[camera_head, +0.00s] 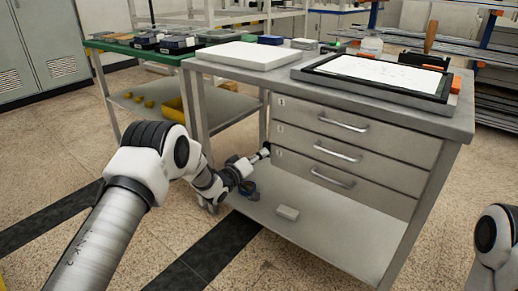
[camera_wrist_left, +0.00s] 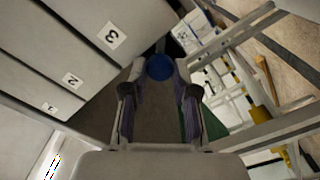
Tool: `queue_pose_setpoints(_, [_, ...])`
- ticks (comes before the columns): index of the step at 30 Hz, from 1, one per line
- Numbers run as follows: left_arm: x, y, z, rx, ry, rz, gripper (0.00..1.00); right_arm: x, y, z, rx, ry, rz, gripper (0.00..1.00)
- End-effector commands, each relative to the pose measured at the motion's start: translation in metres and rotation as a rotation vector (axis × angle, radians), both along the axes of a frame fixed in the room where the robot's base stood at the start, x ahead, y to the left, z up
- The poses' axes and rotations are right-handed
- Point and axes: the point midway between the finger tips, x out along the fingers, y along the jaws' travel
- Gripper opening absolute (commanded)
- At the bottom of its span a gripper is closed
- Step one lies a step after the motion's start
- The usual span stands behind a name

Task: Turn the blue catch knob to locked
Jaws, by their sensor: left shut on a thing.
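The blue catch knob (camera_wrist_left: 159,67) shows in the left wrist view, round and between my fingertips. My left gripper (camera_wrist_left: 160,72) is shut on it, with one finger on each side. In the head view my left gripper (camera_head: 264,152) is at the left edge of the drawer cabinet (camera_head: 350,139), beside the lower drawers. The knob cannot be made out in the head view. Whether it is turned to locked cannot be told. My right gripper is out of view; only part of my right arm shows at the right edge.
Drawers with handles (camera_head: 342,122) and number labels (camera_wrist_left: 112,35) face the arm. A light block (camera_head: 287,213) lies on the cabinet's lower shelf (camera_head: 325,230). A framed board (camera_head: 375,78) and a white slab (camera_head: 249,55) lie on top. A green-topped table (camera_head: 125,48) stands behind, left.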

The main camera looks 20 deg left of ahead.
Motion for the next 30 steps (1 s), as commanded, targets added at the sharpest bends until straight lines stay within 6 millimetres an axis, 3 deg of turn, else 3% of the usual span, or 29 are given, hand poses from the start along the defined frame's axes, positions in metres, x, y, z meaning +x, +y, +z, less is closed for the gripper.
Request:
queue_pose_setpoints(12, [0.001, 0.001, 0.003, -0.367, 0.13, 0.001, 0.0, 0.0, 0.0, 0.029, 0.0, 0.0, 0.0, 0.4])
queue_pose_setpoints(30, [0.001, 0.001, 0.0, -0.7, 0.25, 0.001, 0.0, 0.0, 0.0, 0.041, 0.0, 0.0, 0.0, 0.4])
